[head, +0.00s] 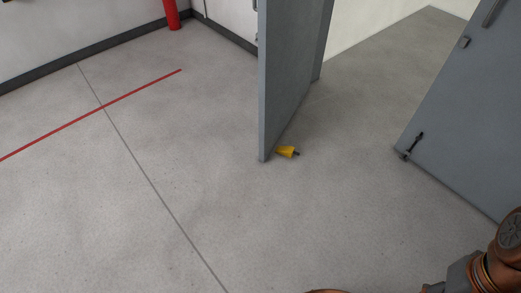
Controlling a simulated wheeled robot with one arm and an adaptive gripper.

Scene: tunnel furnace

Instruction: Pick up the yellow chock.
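The yellow chock (286,152) lies on the floor at the foot of the grey door (287,80), near the middle of the head view. It sits just right of the door's lower front corner and has a small dark part at its right end. I cannot tell whether it touches the door. My gripper is not clearly visible. Only parts of my arm show at the lower right, well apart from the chock.
A second grey door (465,110) with a floor bolt stands at the right. A doorway opens between the doors. A red post (171,14) stands at the back wall, and a red line (95,112) crosses the floor. The floor in front of the chock is clear.

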